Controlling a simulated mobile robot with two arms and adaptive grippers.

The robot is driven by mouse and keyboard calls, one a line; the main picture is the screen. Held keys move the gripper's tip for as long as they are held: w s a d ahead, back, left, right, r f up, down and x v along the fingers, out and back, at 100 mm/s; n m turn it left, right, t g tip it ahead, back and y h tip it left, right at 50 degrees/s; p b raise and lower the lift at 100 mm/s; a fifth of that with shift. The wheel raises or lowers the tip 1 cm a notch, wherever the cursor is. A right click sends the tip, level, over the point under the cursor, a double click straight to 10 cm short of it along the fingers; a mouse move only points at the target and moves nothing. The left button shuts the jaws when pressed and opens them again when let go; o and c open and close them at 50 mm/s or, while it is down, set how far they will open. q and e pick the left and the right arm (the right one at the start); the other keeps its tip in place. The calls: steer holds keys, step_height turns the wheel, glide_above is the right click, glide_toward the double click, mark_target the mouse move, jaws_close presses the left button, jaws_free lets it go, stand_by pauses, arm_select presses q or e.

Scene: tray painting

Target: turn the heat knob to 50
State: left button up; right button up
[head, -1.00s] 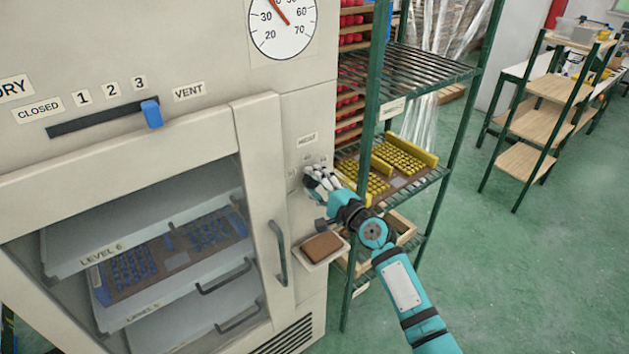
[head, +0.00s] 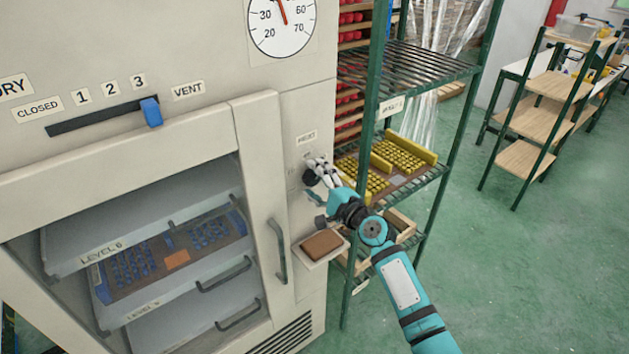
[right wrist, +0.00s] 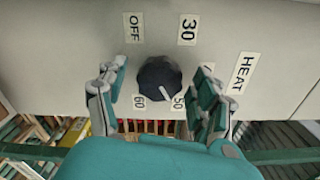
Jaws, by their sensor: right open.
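The black heat knob (right wrist: 158,78) is on the cabinet's side panel, and its white line points down and right at the 50 label (right wrist: 178,101) in the right wrist view. My right gripper (right wrist: 160,92) is open, with one finger on each side of the knob and a visible gap to it on both sides. In the head view my right gripper (head: 322,173) is at the panel below the HEAT label (head: 307,138), and the knob (head: 309,178) is partly hidden behind the fingers. My left gripper is not in view.
A round gauge (head: 282,27) is at the top, its needle near upright. A blue vent slider (head: 151,112) stands near 3. The glass door with its handle (head: 277,250) is closed. A small shelf with a brown block (head: 322,243) is under my gripper. A green rack (head: 372,150) stands right.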

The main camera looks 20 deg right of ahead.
steer(key=shift+s, duration=0.1)
steer(key=v, duration=1.2)
steer(key=s+d+f+n+g+h+b, duration=0.1)
steer(key=s+f+n+g+h+b, duration=0.25)
steer(key=f, duration=1.55)
steer(key=s+f+n+g+h+p, duration=0.1)
steer(key=s+f+n+g, duration=0.45)
steer(key=f, duration=1.35)
steer(key=s+f+n+g+b, duration=0.2)
steer(key=s+f+n+g, duration=0.15)
steer(key=s+f, duration=1.5)
steer(key=s+f+n+g+h, duration=0.1)
steer(key=s+f+n, duration=0.2)
steer(key=s, duration=0.7)
steer(key=s+a+f+n+g+b, duration=0.1)
steer(key=s+f+n+g, duration=0.1)
steer(key=s, duration=0.9)
steer(key=shift+s+f+n+h+b, duration=0.35)
steer(key=shift+f+n, duration=0.5)
steer(key=shift+n, duration=0.2)
